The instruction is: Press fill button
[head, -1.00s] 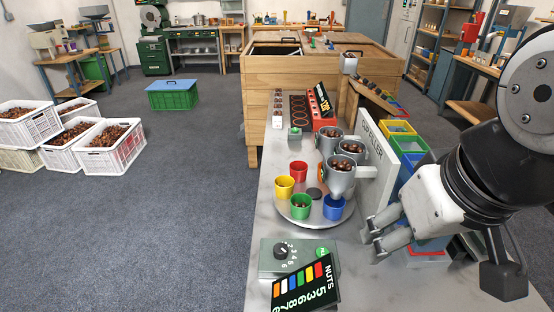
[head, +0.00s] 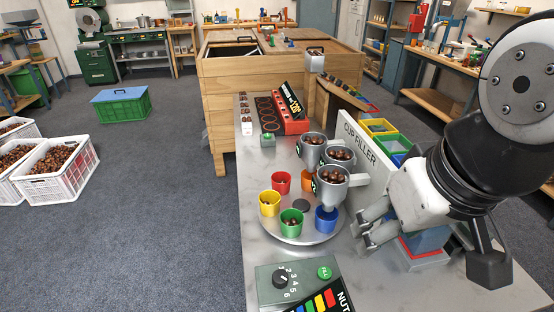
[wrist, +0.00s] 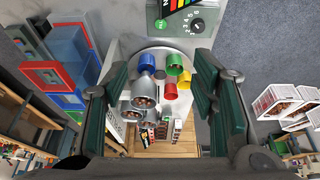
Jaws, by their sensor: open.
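The green fill button (head: 325,272) sits on the right part of a grey control box (head: 270,291) at the near edge of the table. A black numbered dial (head: 281,279) is to its left. In the wrist view the button (wrist: 161,24) shows near the top, left of the dial (wrist: 197,25). My gripper (head: 365,237) is open and empty, right of the turntable and above the table. It is apart from the box, which lies nearer and to the left in the head view. My two fingers frame the turntable in the wrist view (wrist: 165,95).
A round turntable (head: 258,228) carries red, yellow, green and blue cups. Grey hoppers with chestnuts (head: 331,178) and the white cup filler panel (head: 366,165) stand behind. A dark nuts sign (head: 338,296) leans beside the box. Bare table lies left of the turntable.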

